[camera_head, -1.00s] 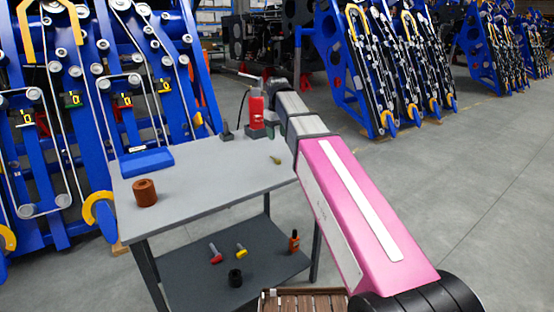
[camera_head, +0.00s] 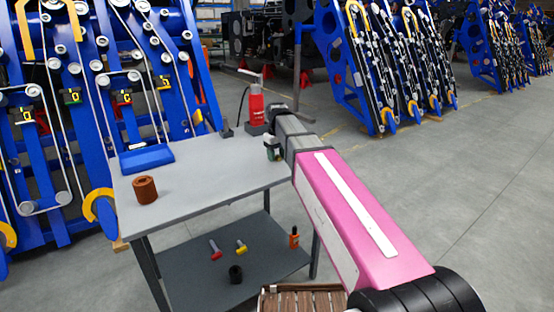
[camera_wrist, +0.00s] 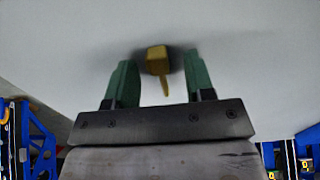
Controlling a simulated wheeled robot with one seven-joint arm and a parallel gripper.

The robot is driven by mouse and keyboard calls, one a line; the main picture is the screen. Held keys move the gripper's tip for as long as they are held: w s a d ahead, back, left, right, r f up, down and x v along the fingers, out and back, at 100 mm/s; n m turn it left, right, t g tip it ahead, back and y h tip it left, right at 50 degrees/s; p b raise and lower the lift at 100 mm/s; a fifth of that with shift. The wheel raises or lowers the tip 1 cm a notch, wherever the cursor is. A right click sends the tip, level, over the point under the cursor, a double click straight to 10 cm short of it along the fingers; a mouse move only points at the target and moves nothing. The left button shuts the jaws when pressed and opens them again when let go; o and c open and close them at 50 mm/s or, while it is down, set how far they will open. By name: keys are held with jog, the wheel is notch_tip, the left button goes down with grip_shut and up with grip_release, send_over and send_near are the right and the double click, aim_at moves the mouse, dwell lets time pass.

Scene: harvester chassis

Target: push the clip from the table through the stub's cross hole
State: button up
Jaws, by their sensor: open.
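The clip (camera_wrist: 158,62) is a small yellow piece with a blocky head and a thin tapered tail. In the wrist view it lies on the grey table (camera_head: 210,176), between the green fingers of my gripper (camera_wrist: 159,72). Gaps show on both sides of it, so the fingers are open around it and not gripping. In the head view my gripper (camera_head: 272,148) is low over the table's right end and hides the clip. I cannot make out the stub or its cross hole in either view.
A red bottle-like jack (camera_head: 256,108) stands at the back, close to my gripper. Several small items lie on the lower shelf (camera_head: 205,285). Blue chassis frames stand behind.

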grip_shut()
dwell(0.3)
